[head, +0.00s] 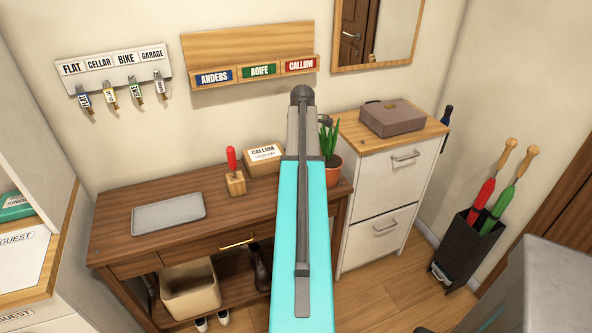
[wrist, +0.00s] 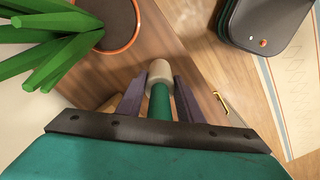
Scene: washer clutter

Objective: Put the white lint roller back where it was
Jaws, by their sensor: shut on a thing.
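In the wrist view, my gripper (wrist: 158,98) is shut on a roller with a whitish cylindrical head (wrist: 160,72) and a green handle (wrist: 160,103); I take it to be the lint roller. The head points away from my wrist, above the brown wooden desk and near the potted plant. In the head view, my teal arm reaches over the desk (head: 115,227), and the gripper and the roller are hidden behind it. The place where the roller was cannot be told from these frames.
A potted plant (head: 332,172) stands close by at the desk's right end. A red-handled thing in a wooden block (head: 236,185), a CALLUM box (head: 263,160) and a grey tray (head: 168,213) are on the desk. A white cabinet (head: 385,190) bears a brown case (head: 392,118).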

